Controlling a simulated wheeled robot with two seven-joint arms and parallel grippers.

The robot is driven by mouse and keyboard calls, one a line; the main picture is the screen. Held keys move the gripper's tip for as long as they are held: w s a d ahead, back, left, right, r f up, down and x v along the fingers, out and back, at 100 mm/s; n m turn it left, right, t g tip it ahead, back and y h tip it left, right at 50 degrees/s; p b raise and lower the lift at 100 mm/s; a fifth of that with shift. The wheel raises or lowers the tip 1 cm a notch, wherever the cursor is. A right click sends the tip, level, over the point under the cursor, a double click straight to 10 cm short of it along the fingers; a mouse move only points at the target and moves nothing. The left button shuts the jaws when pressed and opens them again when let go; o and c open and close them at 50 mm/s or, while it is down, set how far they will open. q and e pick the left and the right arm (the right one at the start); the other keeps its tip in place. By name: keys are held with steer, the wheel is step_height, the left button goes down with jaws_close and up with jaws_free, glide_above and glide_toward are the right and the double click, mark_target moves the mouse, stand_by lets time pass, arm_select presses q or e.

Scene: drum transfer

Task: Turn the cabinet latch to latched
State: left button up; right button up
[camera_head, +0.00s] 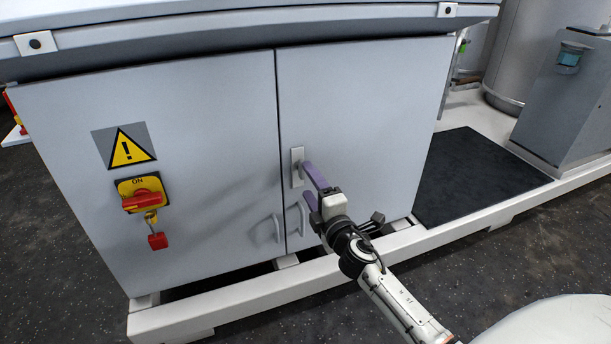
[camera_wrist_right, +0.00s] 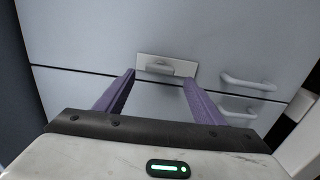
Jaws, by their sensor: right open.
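The cabinet latch (camera_head: 296,168) is a small light-grey plate with a raised knob, mounted on the grey cabinet (camera_head: 360,115) by the seam between its two doors. In the wrist view the latch (camera_wrist_right: 167,66) lies ahead between my right fingertips, its knob roughly along the plate's length. My right gripper (camera_head: 308,182) has purple fingers and is open and empty, close in front of the latch. In the wrist view the right gripper (camera_wrist_right: 158,79) has its fingers spread to either side of the latch; contact cannot be told. My left gripper is not in view.
Two door handles (camera_head: 278,229) (camera_head: 301,217) stick out below the latch, near my fingers. A red and yellow switch (camera_head: 142,199) with a red padlock (camera_head: 157,240) is on the left door. A white base frame (camera_head: 240,298) runs along the floor. A black mat (camera_head: 475,172) lies right.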

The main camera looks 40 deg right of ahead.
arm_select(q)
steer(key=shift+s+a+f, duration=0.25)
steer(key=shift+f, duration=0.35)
arm_select(e)
steer(key=v, duration=0.6)
